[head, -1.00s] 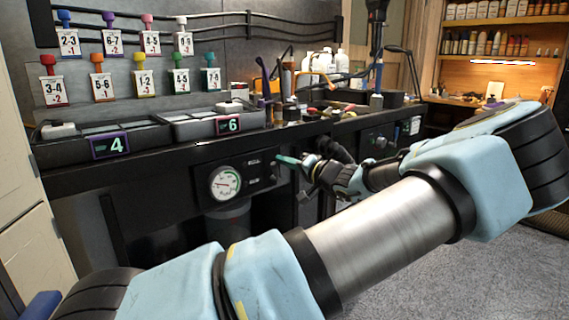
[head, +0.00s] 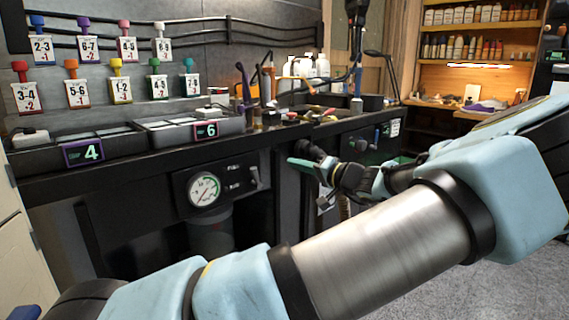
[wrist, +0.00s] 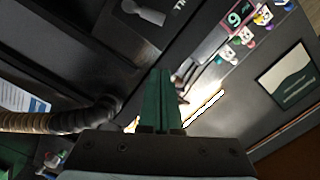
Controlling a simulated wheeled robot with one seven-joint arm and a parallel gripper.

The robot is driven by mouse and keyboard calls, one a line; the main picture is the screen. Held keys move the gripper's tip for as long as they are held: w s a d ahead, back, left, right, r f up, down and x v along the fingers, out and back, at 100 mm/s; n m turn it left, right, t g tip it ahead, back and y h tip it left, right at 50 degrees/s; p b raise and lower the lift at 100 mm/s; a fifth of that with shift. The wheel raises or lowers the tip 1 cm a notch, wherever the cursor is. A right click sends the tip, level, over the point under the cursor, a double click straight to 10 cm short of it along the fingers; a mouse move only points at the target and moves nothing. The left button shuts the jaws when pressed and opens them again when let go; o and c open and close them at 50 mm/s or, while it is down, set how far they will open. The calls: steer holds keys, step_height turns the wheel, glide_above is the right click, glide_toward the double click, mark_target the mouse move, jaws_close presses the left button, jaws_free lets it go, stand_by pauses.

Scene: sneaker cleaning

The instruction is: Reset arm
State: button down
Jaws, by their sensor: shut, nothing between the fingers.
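My gripper (head: 300,164) is at the end of my folded arm, in front of the black workbench (head: 130,172), below its top edge. Its green fingers are together and empty, pointing left toward the bench front. In the wrist view the closed fingers (wrist: 160,100) point up the picture with nothing between them. My gripper appears apart from the bench; the exact gap cannot be told.
A pressure gauge (head: 204,190) is on the bench front, left of my gripper. Trays labelled 4 (head: 84,152) and 6 (head: 206,130) are on top. Grey floor (head: 430,280) is clear at the right.

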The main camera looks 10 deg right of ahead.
steer(key=shift+s+d, duration=0.3)
steer(key=shift+s, duration=0.2)
